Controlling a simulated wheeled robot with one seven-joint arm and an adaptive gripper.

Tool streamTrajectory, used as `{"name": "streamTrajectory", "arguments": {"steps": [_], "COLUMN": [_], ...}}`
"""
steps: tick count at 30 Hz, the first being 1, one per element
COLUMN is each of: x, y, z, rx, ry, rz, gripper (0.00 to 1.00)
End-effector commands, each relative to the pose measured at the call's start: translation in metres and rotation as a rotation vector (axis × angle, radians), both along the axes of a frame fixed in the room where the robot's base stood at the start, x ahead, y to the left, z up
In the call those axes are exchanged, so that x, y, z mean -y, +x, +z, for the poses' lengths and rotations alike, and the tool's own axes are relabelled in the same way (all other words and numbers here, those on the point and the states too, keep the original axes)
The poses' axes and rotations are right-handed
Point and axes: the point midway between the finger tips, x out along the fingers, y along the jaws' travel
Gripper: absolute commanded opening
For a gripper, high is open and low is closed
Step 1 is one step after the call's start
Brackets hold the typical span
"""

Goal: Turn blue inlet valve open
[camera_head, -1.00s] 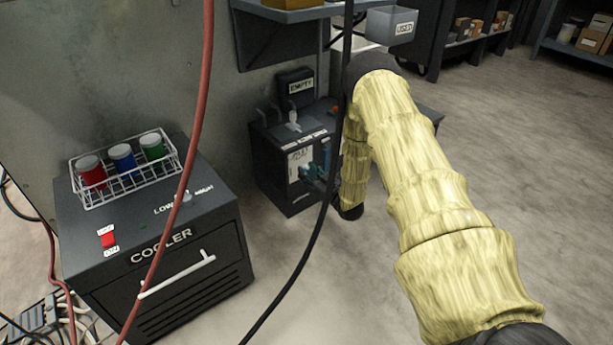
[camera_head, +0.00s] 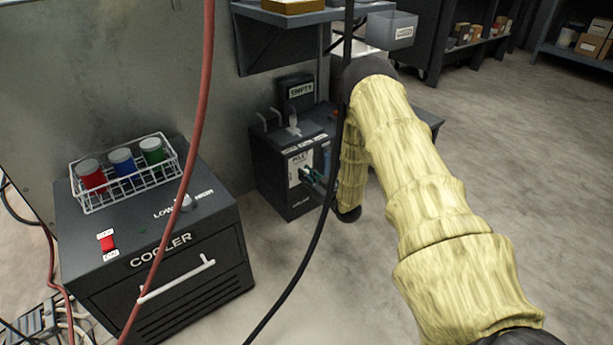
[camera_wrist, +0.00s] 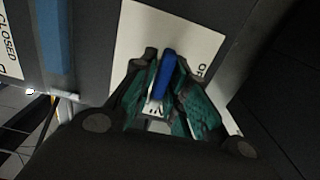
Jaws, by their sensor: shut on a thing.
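The blue inlet valve handle (camera_wrist: 167,75) shows in the wrist view in front of a white label plate (camera_wrist: 150,30) with partly hidden lettering. My gripper (camera_wrist: 165,92), with teal finger pads, is shut on the blue handle. In the head view my gripper (camera_head: 318,180) is at the front of a dark box unit (camera_head: 290,205) with a white panel (camera_head: 300,165). The handle itself cannot be made out there, and part of the unit is behind a black cable and my arm.
A black cooler (camera_head: 185,275) stands at left with a wire rack (camera_head: 125,192) of red, blue and green jars. A red hose (camera_head: 190,165) and a black cable (camera_head: 310,250) hang in front. A blue bar (camera_wrist: 55,50) and a "CLOSED" label (camera_wrist: 8,40) are left in the wrist view.

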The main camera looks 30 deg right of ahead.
Motion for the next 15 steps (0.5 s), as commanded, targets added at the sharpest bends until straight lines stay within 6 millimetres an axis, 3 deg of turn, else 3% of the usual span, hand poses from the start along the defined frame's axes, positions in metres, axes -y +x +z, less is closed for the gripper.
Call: {"name": "streamTrajectory", "arguments": {"steps": [15], "x": [-0.0019], "y": [-0.0017], "z": [0.0031], "rx": [0.024], "ry": [-0.353], "rz": [0.003], "gripper": [0.00]}}
